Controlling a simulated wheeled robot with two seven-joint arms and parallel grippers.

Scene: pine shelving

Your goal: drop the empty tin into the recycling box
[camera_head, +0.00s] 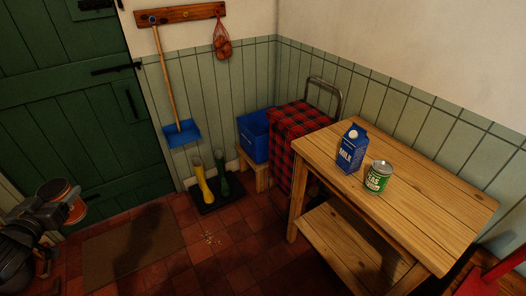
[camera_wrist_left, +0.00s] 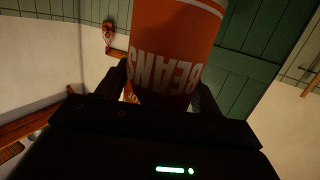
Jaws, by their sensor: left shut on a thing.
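My left gripper (camera_head: 58,214) is at the lower left of the head view, shut on an orange tin (camera_head: 72,205). In the left wrist view the tin (camera_wrist_left: 172,50) reads "BEANS" and stands between the dark fingers of the gripper (camera_wrist_left: 162,92). The blue box (camera_head: 255,136) stands on a small wooden stand in the back corner, well to the right of the held tin. Its inside is mostly hidden. A green tin (camera_head: 376,179) stands upright on the pine table. My right gripper is not in view.
A blue milk carton (camera_head: 351,148) stands on the pine table (camera_head: 440,215). A tartan trolley (camera_head: 292,140) is between box and table. A blue shovel (camera_head: 182,133) hangs left; tiled floor is open.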

